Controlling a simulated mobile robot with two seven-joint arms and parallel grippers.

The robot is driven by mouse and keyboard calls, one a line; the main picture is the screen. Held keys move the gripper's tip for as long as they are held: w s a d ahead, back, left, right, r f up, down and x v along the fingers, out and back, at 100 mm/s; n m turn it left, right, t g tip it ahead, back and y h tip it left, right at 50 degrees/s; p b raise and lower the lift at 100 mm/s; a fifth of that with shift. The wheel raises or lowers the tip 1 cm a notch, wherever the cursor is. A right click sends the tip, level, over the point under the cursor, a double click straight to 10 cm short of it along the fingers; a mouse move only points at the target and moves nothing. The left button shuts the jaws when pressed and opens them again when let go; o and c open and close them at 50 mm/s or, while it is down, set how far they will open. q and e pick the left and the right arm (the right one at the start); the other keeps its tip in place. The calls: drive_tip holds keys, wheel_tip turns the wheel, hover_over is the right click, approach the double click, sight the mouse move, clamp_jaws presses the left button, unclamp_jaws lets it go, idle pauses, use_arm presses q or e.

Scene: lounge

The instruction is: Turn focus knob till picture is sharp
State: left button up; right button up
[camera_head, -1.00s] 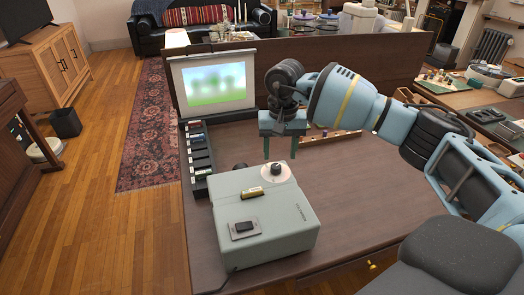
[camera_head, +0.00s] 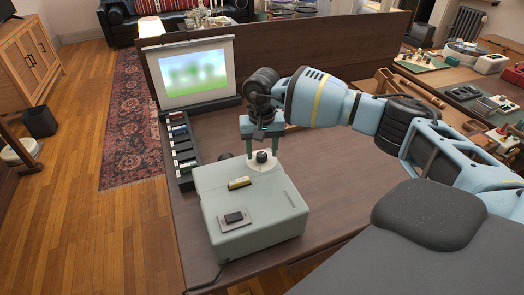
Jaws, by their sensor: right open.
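The grey-green projector (camera_head: 250,215) stands on the brown desk. A black focus knob (camera_head: 262,156) sits on a white round dial (camera_head: 260,166) at its back right top corner. The screen (camera_head: 190,73) behind it shows a blurred picture of green ground, trees and pale sky. My right gripper (camera_head: 264,156) points down over the knob, open, with one finger on each side of it. I cannot tell whether the fingers touch the knob. My left gripper is not in view.
A black rack (camera_head: 180,150) of slides runs along the desk's left edge. A yellow slide piece (camera_head: 239,183) and a grey plate with a black switch (camera_head: 235,217) are on the projector top. The desk (camera_head: 330,165) right of the projector is largely clear.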

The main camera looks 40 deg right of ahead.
drive_tip(key=shift+f, duration=0.5)
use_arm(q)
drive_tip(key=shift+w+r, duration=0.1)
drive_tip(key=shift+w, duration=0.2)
use_arm(e)
drive_tip(key=c, duration=1)
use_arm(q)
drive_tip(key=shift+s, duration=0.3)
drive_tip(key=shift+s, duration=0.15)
use_arm(e)
drive_tip(key=shift+o, duration=0.2)
drive_tip(key=shift+m, duration=0.3)
drive_tip(key=m+p, duration=0.1)
drive_tip(key=m, duration=0.4)
drive_tip(key=shift+r, duration=0.15)
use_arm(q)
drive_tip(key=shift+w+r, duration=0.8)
use_arm(e)
drive_tip(key=shift+w+m, duration=0.1)
drive_tip(key=shift+m, duration=1.4)
use_arm(q)
drive_tip(key=shift+p, duration=0.3)
